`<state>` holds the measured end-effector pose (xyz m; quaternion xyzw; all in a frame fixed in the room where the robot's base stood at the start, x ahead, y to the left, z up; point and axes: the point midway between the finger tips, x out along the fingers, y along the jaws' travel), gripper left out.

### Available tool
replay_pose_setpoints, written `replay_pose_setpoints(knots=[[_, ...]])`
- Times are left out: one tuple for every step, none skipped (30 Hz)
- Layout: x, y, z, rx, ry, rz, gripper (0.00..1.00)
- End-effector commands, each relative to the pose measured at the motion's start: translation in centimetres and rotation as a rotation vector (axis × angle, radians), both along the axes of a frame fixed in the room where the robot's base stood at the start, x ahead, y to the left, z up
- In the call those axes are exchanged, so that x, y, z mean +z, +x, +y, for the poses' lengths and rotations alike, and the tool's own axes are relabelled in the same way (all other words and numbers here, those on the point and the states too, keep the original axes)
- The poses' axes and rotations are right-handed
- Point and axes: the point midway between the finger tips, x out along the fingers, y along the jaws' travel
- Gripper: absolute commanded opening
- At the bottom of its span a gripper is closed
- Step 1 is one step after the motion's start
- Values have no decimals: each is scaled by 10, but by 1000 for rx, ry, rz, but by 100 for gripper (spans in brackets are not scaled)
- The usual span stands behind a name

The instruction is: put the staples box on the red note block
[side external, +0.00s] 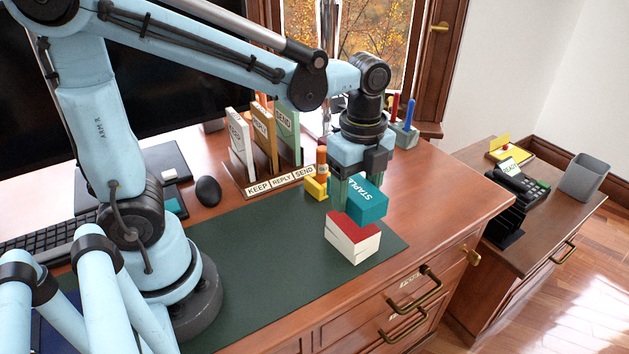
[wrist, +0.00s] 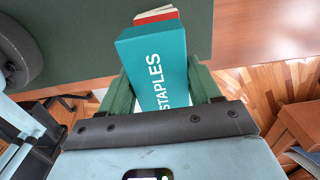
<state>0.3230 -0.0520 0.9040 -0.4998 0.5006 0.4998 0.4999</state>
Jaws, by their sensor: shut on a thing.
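The teal staples box (side external: 368,201) is held in my gripper (side external: 354,192), whose green fingers are shut on it. In the side external view it is over the red note block (side external: 353,228), which has a red top and white sides and stands on the green desk mat. I cannot tell whether the box touches the block or hangs just above it. In the wrist view the staples box (wrist: 155,62) lies between the fingers (wrist: 160,95), and part of the note block (wrist: 156,15) shows beyond it. The box hides most of the block there.
The green mat (side external: 250,265) is clear left of the block. Behind stand a letter sorter (side external: 270,183), a yellow item (side external: 315,188) and a pen holder (side external: 404,134). A black mouse (side external: 208,190) sits left. The desk's front edge is close to the right.

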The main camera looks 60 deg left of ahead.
Motion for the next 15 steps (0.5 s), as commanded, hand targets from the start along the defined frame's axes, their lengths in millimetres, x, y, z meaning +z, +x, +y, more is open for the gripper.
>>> replay_pose_setpoints(knots=[[-2,2,3,1,0,0,26],[-3,2,3,1,0,0,26],[-4,3,4,1,0,0,26],[-6,3,4,0,0,0,26],[-9,3,4,0,0,0,26],[-13,3,4,0,0,0,26],[-16,3,4,0,0,0,26],[-21,3,4,0,0,0,26],[-26,3,4,0,0,0,26],[-29,3,4,0,0,0,26],[-32,3,4,0,0,0,26],[-36,3,4,0,0,0,26],[-39,3,4,0,0,0,26],[-40,3,4,0,0,0,26],[-42,3,4,0,0,0,26]])
